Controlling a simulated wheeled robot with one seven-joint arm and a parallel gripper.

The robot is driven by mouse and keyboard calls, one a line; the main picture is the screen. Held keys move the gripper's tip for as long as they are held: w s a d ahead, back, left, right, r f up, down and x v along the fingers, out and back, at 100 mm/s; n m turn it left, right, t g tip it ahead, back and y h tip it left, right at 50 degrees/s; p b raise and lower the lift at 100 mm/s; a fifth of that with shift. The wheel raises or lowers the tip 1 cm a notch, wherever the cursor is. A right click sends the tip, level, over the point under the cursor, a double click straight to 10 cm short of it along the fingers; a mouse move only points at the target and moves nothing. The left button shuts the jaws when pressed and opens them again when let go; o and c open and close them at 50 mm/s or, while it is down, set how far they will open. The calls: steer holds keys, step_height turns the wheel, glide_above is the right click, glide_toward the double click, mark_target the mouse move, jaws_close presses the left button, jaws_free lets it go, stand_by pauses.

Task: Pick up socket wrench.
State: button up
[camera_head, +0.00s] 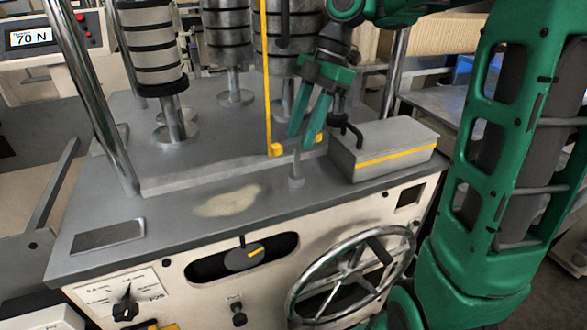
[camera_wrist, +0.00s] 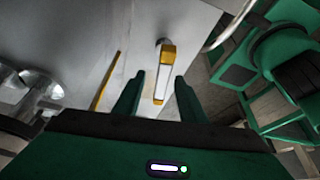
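What I take to be the socket wrench (camera_head: 296,168) is a grey T-shaped tool standing upright on the machine's grey top, with yellow ends on its crossbar. In the wrist view the wrench (camera_wrist: 163,82) shows as a pale bar with yellow ends, between my fingers. My gripper (camera_head: 302,137) points down over the crossbar. In the wrist view my gripper (camera_wrist: 160,84) is open, one finger on each side of the bar with visible gaps. The crossbar's middle is partly hidden by my fingers in the head view.
A grey box (camera_head: 388,150) with a yellow stripe and a dark hooked piece stands close to the right. A thin yellow pole (camera_head: 266,80) rises close to the left. Banded cylinders (camera_head: 150,45) stand behind. A chrome handwheel (camera_head: 350,275) is below in front. The front-left top is mostly clear.

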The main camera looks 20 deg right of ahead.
glide_above(291, 177)
steer(key=shift+f, duration=3.25)
steer(key=shift+c, duration=0.7)
jaws_close()
